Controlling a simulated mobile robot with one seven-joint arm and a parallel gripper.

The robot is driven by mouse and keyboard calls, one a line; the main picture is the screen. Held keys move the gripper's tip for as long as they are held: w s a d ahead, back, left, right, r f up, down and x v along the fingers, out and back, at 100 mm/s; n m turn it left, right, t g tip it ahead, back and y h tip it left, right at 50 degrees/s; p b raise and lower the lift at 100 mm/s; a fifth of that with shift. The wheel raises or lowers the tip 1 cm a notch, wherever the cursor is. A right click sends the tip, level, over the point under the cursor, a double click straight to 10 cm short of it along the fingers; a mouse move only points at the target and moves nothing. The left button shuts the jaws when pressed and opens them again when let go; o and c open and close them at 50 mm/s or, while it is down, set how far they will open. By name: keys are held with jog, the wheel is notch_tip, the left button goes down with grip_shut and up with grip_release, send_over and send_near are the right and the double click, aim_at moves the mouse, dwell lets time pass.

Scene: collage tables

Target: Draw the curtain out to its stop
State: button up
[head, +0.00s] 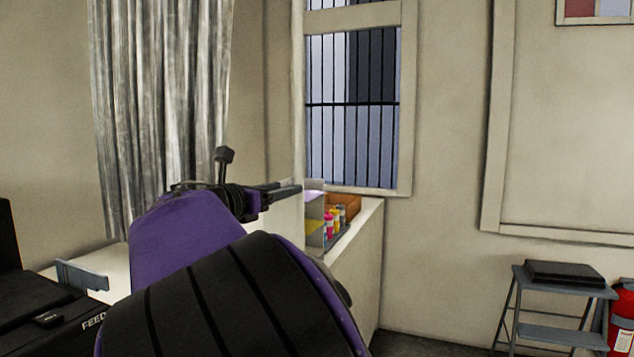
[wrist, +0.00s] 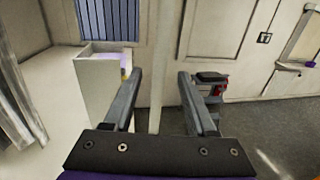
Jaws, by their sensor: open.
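The grey, streaked curtain (head: 165,110) hangs in folds at the upper left of the head view, and part of it shows at the left edge of the wrist view (wrist: 14,115). My gripper (head: 290,190) is to the right of the curtain's lower part and points right, away from it. In the wrist view my gripper (wrist: 161,78) has its two fingers apart, with nothing seen held. A pale vertical strip (wrist: 158,60) shows between the fingers; I cannot tell how far off it is. My arm hides some of the area below the curtain. No curtain rail shows.
A barred window (head: 350,110) is right of my gripper. Below it a ledge (head: 355,228) bears small bottles (head: 333,218) and an orange-brown box (head: 345,203). A step stool (head: 560,305) and a red extinguisher (head: 622,315) stand at right. Bare floor (wrist: 255,120) shows at right.

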jog(key=x, duration=0.9)
jog(key=shift+w+p, duration=0.2)
jog(key=shift+p, duration=0.25)
jog(key=shift+d, duration=0.15)
grip_shut()
dwell(0.6)
